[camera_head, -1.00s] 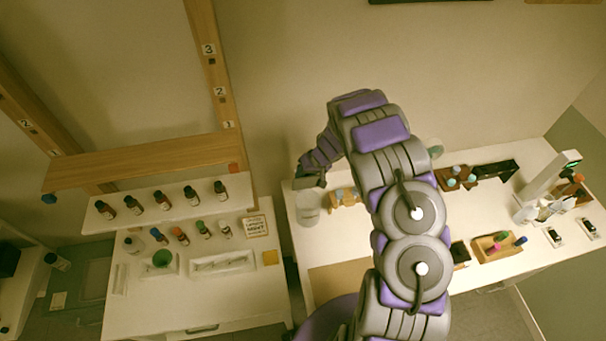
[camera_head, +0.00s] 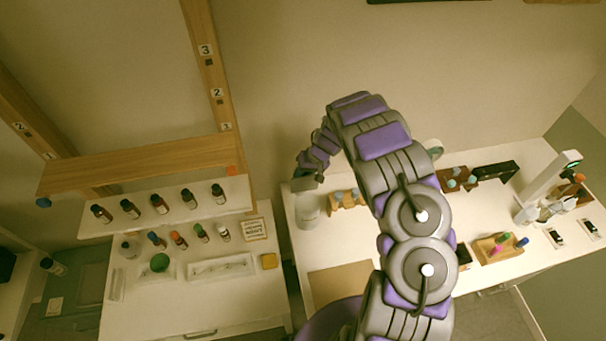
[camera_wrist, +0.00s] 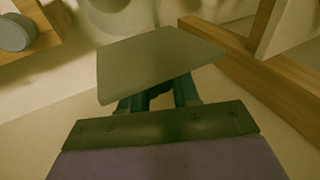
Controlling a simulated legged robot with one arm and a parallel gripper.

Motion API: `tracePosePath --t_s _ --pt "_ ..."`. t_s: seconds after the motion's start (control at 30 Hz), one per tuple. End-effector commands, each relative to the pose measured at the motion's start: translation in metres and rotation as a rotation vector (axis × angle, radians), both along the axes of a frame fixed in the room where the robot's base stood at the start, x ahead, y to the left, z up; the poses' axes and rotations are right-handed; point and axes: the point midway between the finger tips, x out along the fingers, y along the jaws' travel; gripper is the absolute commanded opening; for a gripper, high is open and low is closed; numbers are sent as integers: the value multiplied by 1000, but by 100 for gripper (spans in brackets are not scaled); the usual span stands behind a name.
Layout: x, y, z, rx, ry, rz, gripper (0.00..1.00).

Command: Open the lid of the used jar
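A pale, round, translucent jar (camera_head: 307,213) stands at the left end of the right-hand table, probably the used jar. My gripper (camera_head: 309,182) is just above its top, pointing down. I cannot tell whether it touches the jar. In the wrist view, a flat grey-green square plate (camera_wrist: 155,62) covers the fingertips of my gripper (camera_wrist: 160,92). It sits tilted there; I cannot tell whether it is a lid in my grip. The two teal finger bases show a small gap between them. The jar's rim and lid are not clearly visible.
A wooden rack (camera_head: 347,203) with blue-topped bottles stands right of the jar. A brown mat (camera_head: 341,281) lies in front. The left table (camera_head: 240,309) holds bottles and trays below a wooden shelf frame (camera_head: 205,60). My arm hides the middle of the right table.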

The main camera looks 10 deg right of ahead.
Motion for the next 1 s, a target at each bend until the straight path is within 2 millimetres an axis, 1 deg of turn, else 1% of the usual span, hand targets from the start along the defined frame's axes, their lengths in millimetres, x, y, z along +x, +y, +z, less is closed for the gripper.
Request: tracePosePath --t_s 0.03,0.2,0.47,0.57,0.77,1.0 --pt "1 0 1 -1 -4 -2 35" --pt "0 0 1 0 -3 -1 51" --pt "0 0 1 0 -2 -1 51" --pt "0 -2 5 -1 -3 0 51" --pt "-4 -11 26 -1 -1 -1 51" --pt "-8 -29 67 -1 -3 -1 51"
